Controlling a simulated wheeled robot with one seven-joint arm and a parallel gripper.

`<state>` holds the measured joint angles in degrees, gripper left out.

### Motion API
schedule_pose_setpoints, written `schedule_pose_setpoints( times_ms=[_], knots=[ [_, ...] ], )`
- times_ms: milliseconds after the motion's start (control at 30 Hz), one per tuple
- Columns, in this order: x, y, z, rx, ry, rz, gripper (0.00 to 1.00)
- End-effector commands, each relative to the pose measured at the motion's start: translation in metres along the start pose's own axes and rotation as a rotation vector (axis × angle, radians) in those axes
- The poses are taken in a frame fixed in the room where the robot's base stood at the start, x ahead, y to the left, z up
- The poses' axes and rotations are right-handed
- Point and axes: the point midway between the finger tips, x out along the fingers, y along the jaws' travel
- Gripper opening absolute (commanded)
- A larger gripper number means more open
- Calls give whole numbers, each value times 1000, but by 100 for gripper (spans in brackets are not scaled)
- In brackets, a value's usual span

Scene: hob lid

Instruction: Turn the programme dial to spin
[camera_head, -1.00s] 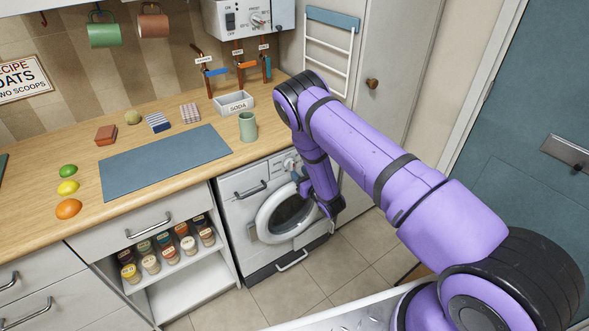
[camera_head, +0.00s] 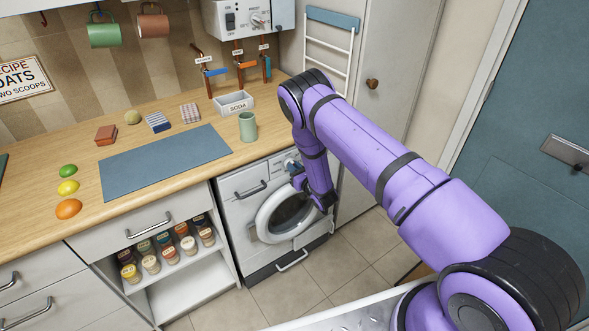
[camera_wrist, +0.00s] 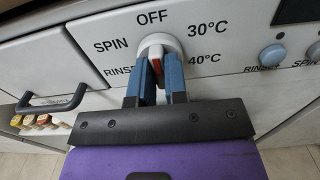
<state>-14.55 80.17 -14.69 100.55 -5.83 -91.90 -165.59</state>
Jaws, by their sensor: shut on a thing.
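The programme dial (camera_wrist: 153,43) is a round white knob with a raised grip bar and a red mark, on the washing machine's light front panel. Around it are printed SPIN at upper left, OFF at top, 30°C at upper right, 40°C at right and RINSE at lower left. My gripper (camera_wrist: 157,68) is shut on the dial's bar, one blue finger on each side. The bar stands about upright below OFF; the fingers hide part of it, and I cannot tell which label it points to. In the head view, my gripper (camera_head: 292,165) is at the washing machine's (camera_head: 240,215) upper front.
Two round blue-grey buttons, one at RINSE (camera_wrist: 272,56) and one at SPIN (camera_wrist: 314,51), sit right of the dial. A dark drawer handle (camera_wrist: 52,104) is at left. The round door (camera_head: 265,227) is below my gripper; the worktop edge is above.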

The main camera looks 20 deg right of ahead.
Motion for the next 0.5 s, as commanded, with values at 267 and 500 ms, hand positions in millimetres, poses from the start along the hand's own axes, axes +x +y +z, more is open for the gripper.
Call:
schedule_pose_setpoints(
  times_ms=[267,500],
  knots=[
    [0,0,0,56,0,1,0],
    [0,0,0,215,0,1,0]
  ],
)
